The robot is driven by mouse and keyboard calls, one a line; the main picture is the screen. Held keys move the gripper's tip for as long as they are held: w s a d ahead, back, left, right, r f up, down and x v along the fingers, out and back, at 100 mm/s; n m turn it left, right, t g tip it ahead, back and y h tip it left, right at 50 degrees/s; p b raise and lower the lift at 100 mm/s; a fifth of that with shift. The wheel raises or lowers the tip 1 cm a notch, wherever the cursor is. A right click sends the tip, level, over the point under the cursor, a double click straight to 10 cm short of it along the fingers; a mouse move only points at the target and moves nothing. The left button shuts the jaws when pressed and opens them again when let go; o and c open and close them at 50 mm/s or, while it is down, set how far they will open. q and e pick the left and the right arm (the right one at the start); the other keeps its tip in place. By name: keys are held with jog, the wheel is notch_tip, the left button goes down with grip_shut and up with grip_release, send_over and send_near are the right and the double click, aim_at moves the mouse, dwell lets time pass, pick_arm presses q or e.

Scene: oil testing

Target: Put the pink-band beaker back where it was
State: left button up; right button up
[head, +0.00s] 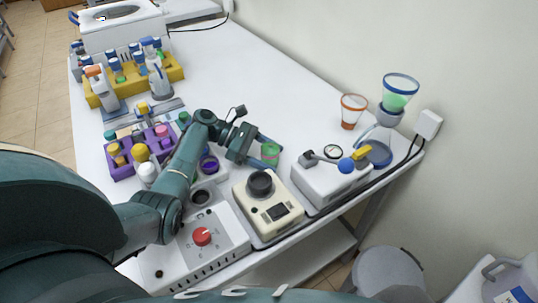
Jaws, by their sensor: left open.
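A small beaker with green contents (270,152) stands at the fingertips of my left gripper (263,152). It appears to have a reddish or pink band near its rim, but it is too small to be sure. My left gripper is open, with its two fingers reaching toward the beaker's sides. I cannot tell whether they touch it. A purple-ringed vessel (209,166) sits on a white device beneath my left forearm, partly hidden by the arm. My right gripper is not in view.
A hotplate with a red knob (202,237), a cream device with a dark round top (261,186) and a white instrument (330,180) line the front edge. Purple (122,171) and yellow (175,73) racks stand left. An orange-rimmed cup (353,110) stands right. The table's back middle is clear.

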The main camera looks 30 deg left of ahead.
pick_arm(q)
jog(key=shift+r, duration=0.15)
jog(key=p+v, duration=0.2)
jog(key=v, duration=1)
jog(key=shift+r, duration=0.1)
